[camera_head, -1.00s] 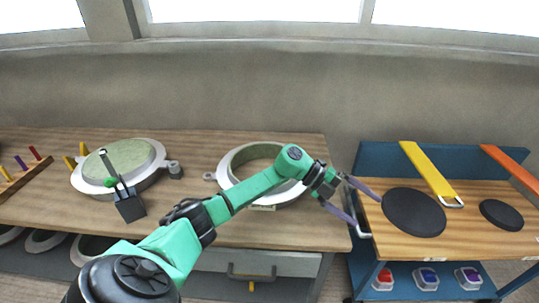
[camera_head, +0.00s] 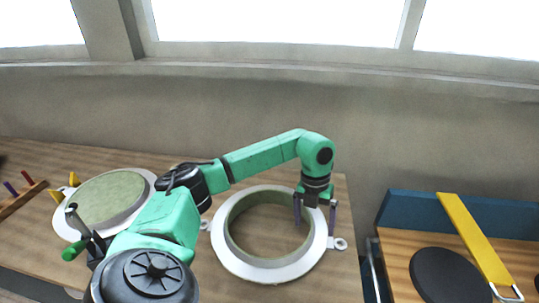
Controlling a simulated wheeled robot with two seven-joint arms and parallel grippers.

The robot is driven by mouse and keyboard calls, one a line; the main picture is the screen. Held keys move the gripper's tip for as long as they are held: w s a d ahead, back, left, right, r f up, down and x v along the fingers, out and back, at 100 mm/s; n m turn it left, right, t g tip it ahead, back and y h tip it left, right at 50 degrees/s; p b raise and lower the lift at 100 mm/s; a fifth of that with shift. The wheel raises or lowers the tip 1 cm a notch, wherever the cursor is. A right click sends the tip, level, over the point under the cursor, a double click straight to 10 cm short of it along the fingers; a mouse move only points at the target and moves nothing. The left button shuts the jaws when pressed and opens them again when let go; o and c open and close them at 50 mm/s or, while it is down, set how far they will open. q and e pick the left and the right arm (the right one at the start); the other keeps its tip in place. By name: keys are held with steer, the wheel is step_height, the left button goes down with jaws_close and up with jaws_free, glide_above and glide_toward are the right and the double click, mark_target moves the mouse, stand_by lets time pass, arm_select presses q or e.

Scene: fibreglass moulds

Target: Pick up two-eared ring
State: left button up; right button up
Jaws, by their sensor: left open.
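The two-eared ring (camera_head: 233,259) is a white ring with a broad flange and a green inside, lying on the wooden workbench. One ear with a hole (camera_head: 341,243) sticks out at its right; the other shows partly at its left, beside my arm. My left gripper (camera_head: 315,229) points down at the ring's right side, its two purple-grey fingers apart, one on the inner side of the wall and one on the outer side. The fingers are open; whether they touch the ring I cannot tell. My right gripper is not in view.
A round mould with a green top (camera_head: 108,196) lies at the left of the bench, partly behind my arm. A green-handled tool (camera_head: 74,252) is near it.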

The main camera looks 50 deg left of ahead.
mark_target(314, 244)
arm_select(q)
steer(key=f, duration=0.1)
steer(key=f+p, duration=0.1)
steer(key=f, duration=0.1)
steer(key=d+f+p, duration=0.1)
steer(key=f, duration=0.1)
steer(key=shift+f, duration=0.2)
steer(key=shift+d+f, duration=0.1)
steer(key=shift+f, duration=0.45)
steer(key=shift+w, duration=0.1)
steer(key=c, duration=1.4)
jaws_close()
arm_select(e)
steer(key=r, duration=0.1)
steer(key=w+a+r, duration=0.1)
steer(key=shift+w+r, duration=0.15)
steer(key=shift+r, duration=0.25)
